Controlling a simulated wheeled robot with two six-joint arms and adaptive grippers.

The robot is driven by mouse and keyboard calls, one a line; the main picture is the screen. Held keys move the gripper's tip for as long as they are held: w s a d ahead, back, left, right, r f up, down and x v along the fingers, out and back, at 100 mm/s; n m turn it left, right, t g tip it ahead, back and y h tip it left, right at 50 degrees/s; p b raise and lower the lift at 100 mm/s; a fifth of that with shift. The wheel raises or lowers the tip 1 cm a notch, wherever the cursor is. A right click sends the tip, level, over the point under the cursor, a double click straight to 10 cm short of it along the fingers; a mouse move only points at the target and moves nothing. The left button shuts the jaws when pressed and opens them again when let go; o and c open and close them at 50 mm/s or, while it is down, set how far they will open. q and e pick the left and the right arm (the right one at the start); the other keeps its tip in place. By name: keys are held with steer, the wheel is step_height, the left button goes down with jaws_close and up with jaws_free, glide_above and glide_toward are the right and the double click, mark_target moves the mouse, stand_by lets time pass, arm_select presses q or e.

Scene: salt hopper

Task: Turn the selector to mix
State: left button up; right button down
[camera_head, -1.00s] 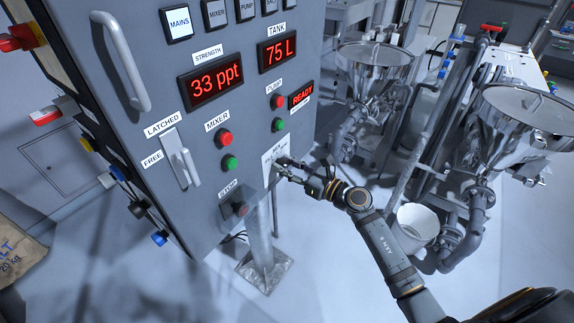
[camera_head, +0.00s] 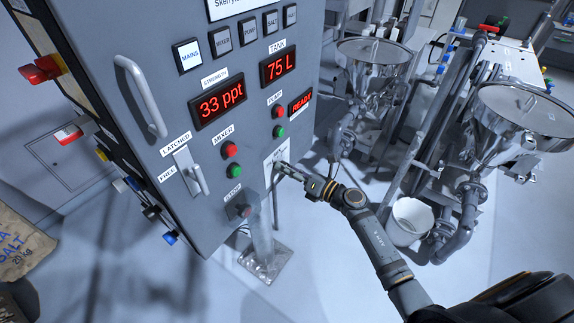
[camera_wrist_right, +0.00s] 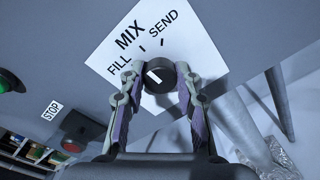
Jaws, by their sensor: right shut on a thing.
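The selector (camera_wrist_right: 160,78) is a round dark knob with a white pointer line, on a white plate (camera_wrist_right: 100,48) marked FILL, MIX and SEND. In the right wrist view the pointer slants to the upper left, toward the FILL and MIX side; I cannot tell exactly which tick it meets. My right gripper (camera_wrist_right: 158,92) is shut on the knob, one finger on each side. In the head view the right gripper (camera_head: 279,166) is at the plate low on the panel's right side and hides the knob. My left gripper is not in view.
The grey control panel (camera_head: 190,130) carries a red STOP button (camera_head: 243,210), a LATCHED/FREE handle (camera_head: 197,178) and MIXER and PUMP buttons. Its displays read 33 ppt, 75 L and READY. Steel hoppers (camera_head: 374,52) and a white bucket (camera_head: 412,218) stand to the right.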

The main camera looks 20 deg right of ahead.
steer(key=shift+m, duration=0.3)
stand_by(0.4)
steer(key=c, duration=1)
jaws_free()
steer(key=shift+o, duration=0.2)
steer(key=v, duration=1.2)
